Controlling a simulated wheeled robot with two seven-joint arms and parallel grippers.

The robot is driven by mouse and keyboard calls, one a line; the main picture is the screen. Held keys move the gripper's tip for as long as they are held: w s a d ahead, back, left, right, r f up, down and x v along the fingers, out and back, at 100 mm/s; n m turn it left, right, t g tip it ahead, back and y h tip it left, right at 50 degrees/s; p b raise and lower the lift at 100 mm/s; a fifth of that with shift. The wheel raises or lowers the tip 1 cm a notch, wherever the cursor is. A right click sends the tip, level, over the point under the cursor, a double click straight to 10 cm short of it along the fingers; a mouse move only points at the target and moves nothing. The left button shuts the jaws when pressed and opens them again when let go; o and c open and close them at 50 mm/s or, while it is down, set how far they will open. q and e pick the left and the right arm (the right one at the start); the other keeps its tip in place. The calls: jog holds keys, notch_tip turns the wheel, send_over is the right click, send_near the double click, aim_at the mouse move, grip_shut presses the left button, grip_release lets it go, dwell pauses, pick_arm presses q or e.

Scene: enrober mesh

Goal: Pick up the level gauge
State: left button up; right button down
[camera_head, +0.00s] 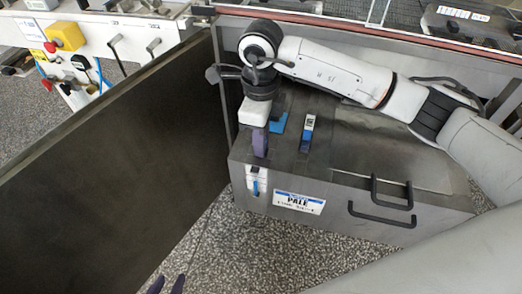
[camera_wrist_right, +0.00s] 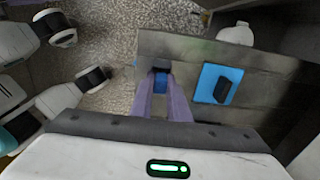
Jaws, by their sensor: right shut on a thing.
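My right gripper (camera_head: 259,142) points down at the front left edge of a dark metal box (camera_head: 400,225). In the right wrist view its purple fingers (camera_wrist_right: 164,84) are shut on a small blue part (camera_wrist_right: 161,81). Just below the fingers in the head view, a white piece with a blue strip (camera_head: 257,182) shows against the box front; it looks like the level gauge, partly hidden by the fingers.
A blue pad (camera_head: 278,123) lies on the box top; the wrist view shows a black piece (camera_wrist_right: 222,90) on it. A blue and white block (camera_head: 307,134) is beside it. The box front has a label (camera_head: 298,202) and black handles (camera_head: 380,212). A large dark panel (camera_head: 110,150) stands left.

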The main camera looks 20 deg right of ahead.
pick_arm(q)
jog(key=shift+w+r, duration=0.15)
